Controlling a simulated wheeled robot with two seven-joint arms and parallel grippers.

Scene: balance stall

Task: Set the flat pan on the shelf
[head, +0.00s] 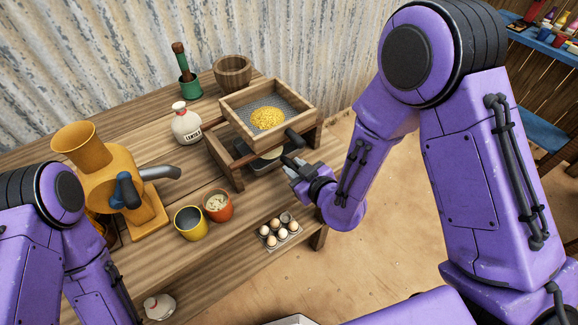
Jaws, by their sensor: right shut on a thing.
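The flat pan (268,155) shows only in part, a dark piece with a pale rim under the wooden sieve box (262,127). My right gripper (290,166) is at the right end of the sieve stand (225,167), shut at the pan's near edge. The sieve box and the fingers hide much of the pan, so I cannot tell whether it rests on the stand's lower boards. The sieve holds yellow grain (267,118). My left arm comes in at the left, but its gripper is not in view. A blue shelf (545,42) stands at the far right.
Corrugated metal closes the back.

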